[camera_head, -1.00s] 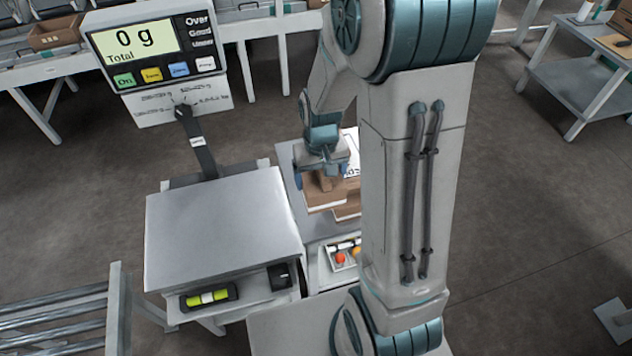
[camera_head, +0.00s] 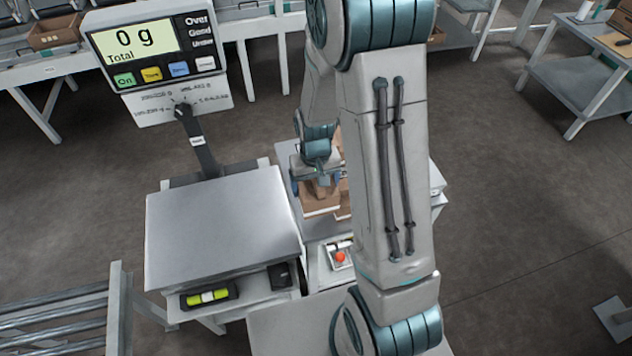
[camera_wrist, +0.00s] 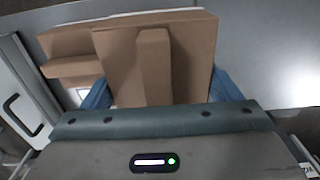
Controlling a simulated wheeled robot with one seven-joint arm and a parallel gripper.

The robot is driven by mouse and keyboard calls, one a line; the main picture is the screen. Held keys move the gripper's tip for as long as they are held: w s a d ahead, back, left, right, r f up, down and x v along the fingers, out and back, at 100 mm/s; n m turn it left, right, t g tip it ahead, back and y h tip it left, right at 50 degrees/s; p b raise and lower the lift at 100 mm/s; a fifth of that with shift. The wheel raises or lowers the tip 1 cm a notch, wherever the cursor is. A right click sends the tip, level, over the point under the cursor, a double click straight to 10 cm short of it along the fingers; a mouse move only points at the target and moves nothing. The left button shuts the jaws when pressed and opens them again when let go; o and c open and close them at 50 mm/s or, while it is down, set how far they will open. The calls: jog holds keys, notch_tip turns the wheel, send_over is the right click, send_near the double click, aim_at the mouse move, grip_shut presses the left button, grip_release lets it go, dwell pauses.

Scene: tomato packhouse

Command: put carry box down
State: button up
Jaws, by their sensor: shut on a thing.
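The carry box (camera_wrist: 190,50) is brown cardboard with a raised upright strip in its middle. In the wrist view it fills the space between the two blue fingers of my gripper (camera_wrist: 160,92), which is shut on it. In the head view my gripper (camera_head: 316,184) and the box (camera_head: 320,205) are over the grey table to the right of the scale; my arm hides part of them. I cannot tell whether the box touches the surface under it. A second brown box (camera_wrist: 70,58) is just to its left in the wrist view.
A scale with an empty steel plate (camera_head: 220,225) and a display (camera_head: 150,45) reading 0 g stands to the left. A small tray with a red button (camera_head: 340,257) is at the table's front. A roller conveyor (camera_head: 60,320) is at lower left.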

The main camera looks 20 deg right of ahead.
jog(key=shift+f+b, duration=0.4)
jog(key=shift+f, duration=0.15)
jog(key=o, duration=1.1)
jog(key=shift+c, duration=0.2)
jog(key=shift+r+p, duration=0.4)
jog(key=shift+r, duration=0.05)
notch_tip(320, 180, up, 12)
jog(key=shift+r+p, duration=0.2)
jog(key=shift+p, duration=0.1)
jog(key=s+r+t, duration=0.3)
jog(key=s+r, duration=0.7)
jog(key=s, duration=0.4)
jog(key=shift+d, duration=0.1)
